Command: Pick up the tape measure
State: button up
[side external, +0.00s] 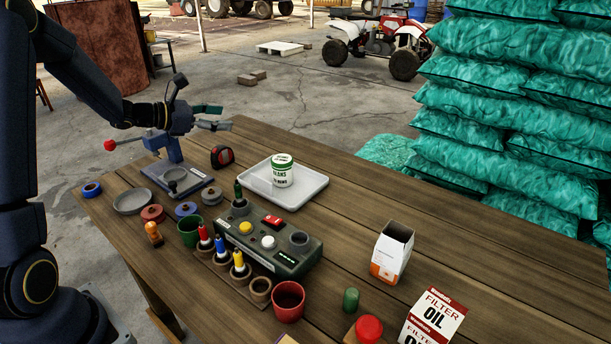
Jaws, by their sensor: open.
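The tape measure (222,156), red and black, stands on the wooden table near its far edge, between a blue press-like stand and a grey tray. My gripper (222,117) is open and empty. It is above the table's far left part, higher in the picture than the tape measure and apart from it. Its fingers point to the right.
The blue stand with a red-knobbed lever (167,150) is close left of the tape measure. The grey tray (308,194) holds a white-green can (282,172). A control box (268,240), cups and several small items crowd the front. The table's right side (490,240) is mostly clear.

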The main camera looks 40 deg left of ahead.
aim_at(228, 153)
jog(key=s+a+f+n+y, duration=0.1)
jog(key=s+a+f+n, duration=0.1)
jog(key=a+f, duration=0.2)
jog(key=s+a+f+n+y, duration=0.1)
jog(key=s+a+f+n, duration=0.1)
jog(key=a+f, duration=0.2)
jog(key=s+a+f+n+y, duration=0.1)
jog(key=a+f, duration=0.3)
jog(key=f, duration=0.1)
jog(key=shift+s+n, duration=0.4)
jog(key=shift+w+a, duration=0.15)
jog(key=shift+w, duration=0.2)
jog(key=x, duration=1.5)
jog(key=shift+w+a+f, duration=0.15)
jog(key=shift+w+f, duration=0.05)
jog(key=shift+f, duration=0.3)
jog(key=shift+r, duration=0.1)
grip_shut()
